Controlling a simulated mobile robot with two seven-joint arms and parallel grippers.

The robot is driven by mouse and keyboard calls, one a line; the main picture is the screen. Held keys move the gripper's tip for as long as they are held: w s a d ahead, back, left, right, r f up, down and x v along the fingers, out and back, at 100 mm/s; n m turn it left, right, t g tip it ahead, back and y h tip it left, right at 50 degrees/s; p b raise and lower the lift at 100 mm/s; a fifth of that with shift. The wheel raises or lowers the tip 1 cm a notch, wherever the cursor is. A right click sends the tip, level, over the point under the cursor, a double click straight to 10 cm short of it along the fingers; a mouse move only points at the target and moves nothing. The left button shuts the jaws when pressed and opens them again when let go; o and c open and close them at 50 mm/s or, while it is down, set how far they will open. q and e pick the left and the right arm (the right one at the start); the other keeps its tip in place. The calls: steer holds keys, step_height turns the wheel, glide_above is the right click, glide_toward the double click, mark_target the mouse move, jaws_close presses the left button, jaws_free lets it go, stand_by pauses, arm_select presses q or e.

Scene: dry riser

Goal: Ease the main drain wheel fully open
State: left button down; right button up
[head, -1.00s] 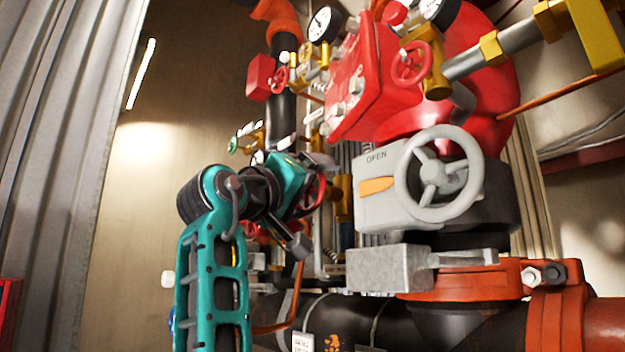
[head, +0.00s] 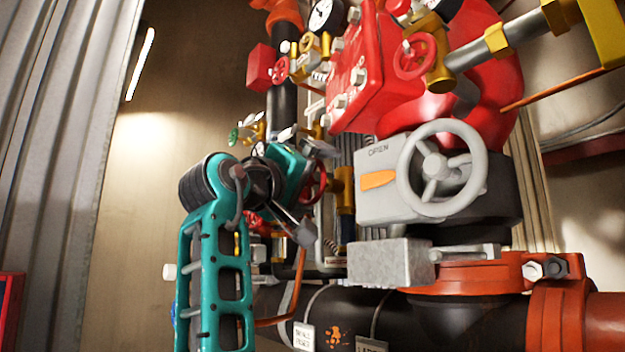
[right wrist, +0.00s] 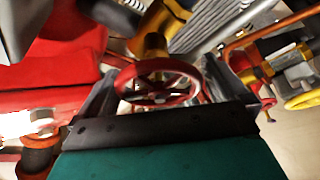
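A small red handwheel (head: 318,183) sits on a brass valve (head: 343,190) in the middle of the head view, partly hidden by my right gripper. I take it for the main drain wheel; no label on it is readable. My right gripper (head: 311,192) has its dark fingers spread, one above and one below the wheel. In the right wrist view the red wheel (right wrist: 158,82) lies between the two fingers (right wrist: 160,100). Whether either finger touches the rim I cannot tell. My left gripper is not in view.
A large grey handwheel (head: 440,175) on a box marked OPEN stands to the right. A red valve body (head: 365,80) with smaller wheels and gauges is above. A black pipe (head: 340,310) runs below. A corrugated wall (head: 60,120) is at left.

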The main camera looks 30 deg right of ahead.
steer(key=b+v, duration=0.2)
steer(key=v, duration=1.1)
stand_by(0.4)
